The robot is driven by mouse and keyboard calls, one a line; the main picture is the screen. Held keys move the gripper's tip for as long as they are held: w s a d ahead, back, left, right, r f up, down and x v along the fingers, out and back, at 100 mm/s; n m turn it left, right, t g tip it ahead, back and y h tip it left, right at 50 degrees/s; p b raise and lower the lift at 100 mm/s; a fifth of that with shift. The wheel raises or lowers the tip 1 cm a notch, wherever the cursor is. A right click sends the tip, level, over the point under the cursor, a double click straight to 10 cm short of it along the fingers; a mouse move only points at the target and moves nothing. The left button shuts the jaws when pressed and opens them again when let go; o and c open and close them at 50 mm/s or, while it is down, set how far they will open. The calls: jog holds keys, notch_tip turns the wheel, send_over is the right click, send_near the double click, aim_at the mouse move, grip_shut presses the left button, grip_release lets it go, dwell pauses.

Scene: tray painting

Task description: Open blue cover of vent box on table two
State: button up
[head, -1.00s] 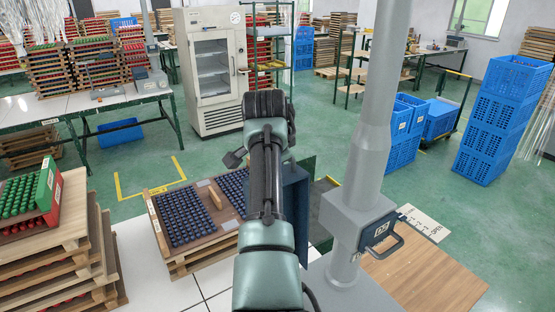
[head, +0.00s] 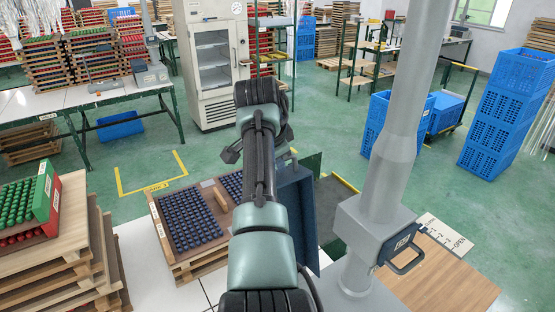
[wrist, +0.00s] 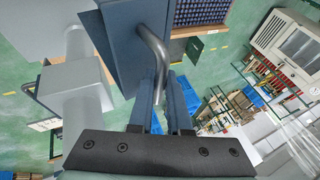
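The vent box is a grey box (head: 377,222) on a thick grey pipe, right of centre in the head view. A dark blue cover panel (head: 300,212) stands out to its left, partly hidden by my arm, which suggests it is swung away from the box. In the wrist view the blue cover (wrist: 120,35) fills the upper middle, with a bent metal handle (wrist: 154,55) on it. My gripper (wrist: 162,82) has its two fingers on either side of the handle's end and looks shut on it. The gripper is hidden behind my arm in the head view.
A wooden tray of dark blue pieces (head: 161,233) lies left of the arm. Stacked wooden trays (head: 62,258) stand at the left edge. A dark handle (head: 408,257) sticks out right of the vent box. Blue crates (head: 494,135) stand on the floor, with open floor between.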

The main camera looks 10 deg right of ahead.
jog(key=o, duration=0.5)
jog(key=shift+f, duration=0.2)
jog(key=shift+c, duration=0.2)
jog(key=shift+r, duration=0.1)
jog(key=b+v, duration=0.6)
jog(key=v, duration=0.7)
jog(key=shift+w, duration=0.1)
jog(key=s+a+r+n+t+b, duration=0.2)
jog(key=a+r+n+t+b, duration=0.2)
jog(key=r+n+t, duration=0.65)
jog(key=s+a+r+n+t+y+b, duration=0.1)
jog(key=s+t, duration=0.4)
jog(key=s, duration=0.6)
jog(key=s+a+r+n+t+y+b, duration=0.1)
jog(key=s+a+r+n+t, duration=0.2)
jog(key=s+t, duration=0.3)
jog(key=s+a+r, duration=0.1)
jog(key=s, duration=0.3)
jog(key=shift+s+y+b, duration=0.35)
jog(key=shift+s+y, duration=0.05)
